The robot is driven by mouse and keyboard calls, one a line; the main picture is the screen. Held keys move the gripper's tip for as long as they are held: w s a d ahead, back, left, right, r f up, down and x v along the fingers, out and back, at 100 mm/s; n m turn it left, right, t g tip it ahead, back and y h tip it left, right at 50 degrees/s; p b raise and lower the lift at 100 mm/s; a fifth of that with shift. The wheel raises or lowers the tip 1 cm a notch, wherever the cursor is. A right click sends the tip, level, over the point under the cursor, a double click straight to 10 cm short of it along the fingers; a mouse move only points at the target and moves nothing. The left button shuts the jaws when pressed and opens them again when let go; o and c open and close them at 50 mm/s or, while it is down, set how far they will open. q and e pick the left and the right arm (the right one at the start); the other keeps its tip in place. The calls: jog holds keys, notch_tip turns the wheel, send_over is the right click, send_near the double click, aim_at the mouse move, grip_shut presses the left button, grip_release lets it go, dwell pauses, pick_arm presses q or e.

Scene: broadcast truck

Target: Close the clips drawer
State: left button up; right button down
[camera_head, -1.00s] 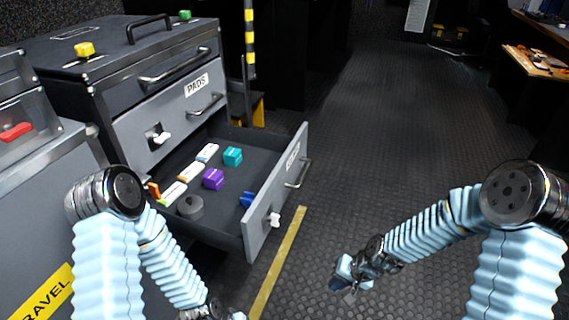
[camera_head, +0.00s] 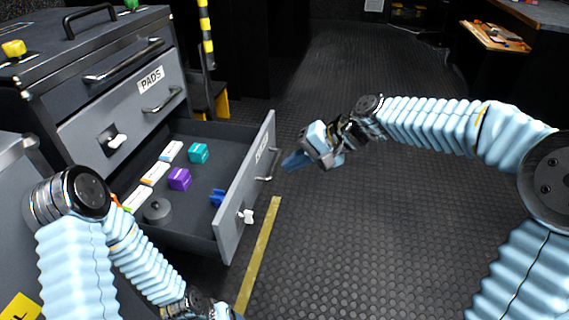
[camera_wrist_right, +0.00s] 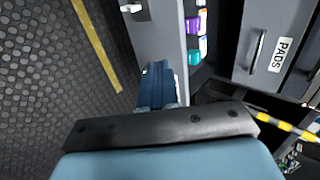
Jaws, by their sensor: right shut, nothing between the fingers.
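The clips drawer (camera_head: 238,205) is the lower drawer of the cabinet and stands pulled far out. Its front has a bar handle (camera_head: 270,163), a label seen edge-on and a white knob (camera_head: 245,216). In the right wrist view the drawer front (camera_wrist_right: 160,42) lies just ahead of the fingers. My right gripper (camera_head: 288,164) is shut and empty, just right of the drawer front near its handle; I cannot tell whether it touches. It also shows in the right wrist view (camera_wrist_right: 158,72). My left gripper (camera_head: 222,312) is partly cut off at the bottom edge, its fingers not clear.
Inside the drawer are a teal block (camera_head: 198,153), a purple block (camera_head: 180,179), a blue clip (camera_head: 217,198), a dark round piece (camera_head: 157,211) and several white boxes. The PADS drawer (camera_head: 128,115) above is shut. Open floor (camera_head: 370,240) lies to the right.

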aim_at(244, 179)
jog(key=shift+w+a+r+b+x, duration=0.15)
jog(key=shift+a+r+x, duration=0.15)
jog(key=shift+x, duration=1.5)
jog(key=shift+a+r+b+x, duration=0.25)
jog(key=shift+r+x, duration=0.1)
jog(key=shift+x, duration=1.5)
jog(key=shift+w+a+r+b+x, duration=0.1)
jog(key=shift+a+r+x, duration=0.2)
jog(key=shift+x, duration=1.5)
